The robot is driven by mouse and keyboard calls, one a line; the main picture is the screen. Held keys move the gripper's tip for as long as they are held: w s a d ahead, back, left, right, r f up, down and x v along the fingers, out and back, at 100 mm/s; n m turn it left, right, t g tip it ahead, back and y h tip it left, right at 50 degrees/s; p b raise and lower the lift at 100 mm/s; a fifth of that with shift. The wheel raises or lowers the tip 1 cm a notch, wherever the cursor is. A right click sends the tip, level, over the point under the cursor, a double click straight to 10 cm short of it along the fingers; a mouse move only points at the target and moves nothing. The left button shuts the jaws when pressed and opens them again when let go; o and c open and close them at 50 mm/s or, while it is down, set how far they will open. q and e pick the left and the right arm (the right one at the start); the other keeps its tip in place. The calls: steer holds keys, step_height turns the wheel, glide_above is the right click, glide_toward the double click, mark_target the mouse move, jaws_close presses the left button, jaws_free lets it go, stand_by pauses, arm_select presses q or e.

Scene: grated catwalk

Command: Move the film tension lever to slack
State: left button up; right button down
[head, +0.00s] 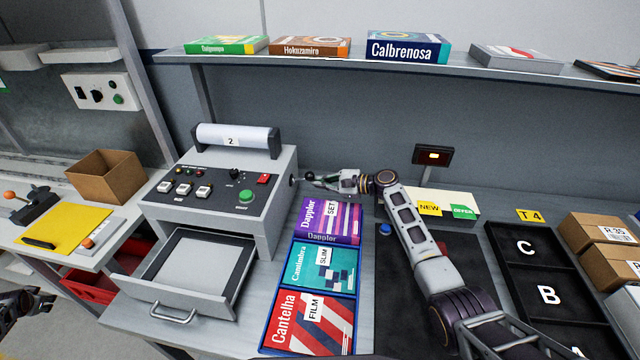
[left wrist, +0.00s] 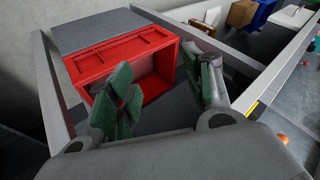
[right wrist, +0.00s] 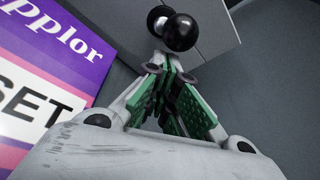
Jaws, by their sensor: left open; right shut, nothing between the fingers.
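The grey film machine (head: 265,205) stands left of centre in the head view, with a white film roll (head: 230,138) on top. The film tension lever (head: 309,176) shows as a black ball knob at the machine's right side. In the right wrist view the lever's black ball (right wrist: 181,31) is large, beside a silver pivot. My right gripper (head: 318,182) is shut and empty, its fingertips (right wrist: 174,78) just short of the ball. Whether they touch it I cannot tell. My left gripper (left wrist: 165,90) is open and empty, above a red crate (left wrist: 125,62), far from the machine.
The machine's drawer (head: 180,285) is pulled open at the front. A small dark display (head: 433,155) stands behind. A shelf (head: 400,62) runs above.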

arm_select(q)
steer(key=s+d+f+m+g+h, duration=0.1)
steer(key=s+d+f, duration=0.8)
steer(key=d+f, duration=0.45)
steer(key=s+d+f+m+g+h, duration=0.1)
steer(key=s+d+f+m+h, duration=0.1)
steer(key=s+d+f, duration=0.9)
steer(key=s+d+f+h, duration=0.1)
steer(key=s+d+f, duration=0.4)
steer(key=d, duration=0.7)
steer(key=s+d+f+g+h, duration=0.1)
steer(key=s+d+f, duration=0.4)
steer(key=d, duration=0.8)
steer(key=s+d+f+g+h, duration=0.1)
steer(key=s+d+f, duration=0.5)
steer(key=d, duration=0.7)
steer(key=shift+s+n, duration=0.3)
steer(key=shift+s, duration=0.25)
steer(key=shift+r, duration=0.15)
arm_select(e)
steer(key=shift+r+p, duration=0.2)
steer(key=shift+p, duration=0.15)
arm_select(q)
steer(key=shift+s+d+r, duration=0.1)
steer(key=shift+d+r, duration=0.1)
steer(key=shift+d, duration=0.05)
arm_select(e)
steer(key=shift+d, duration=0.1)
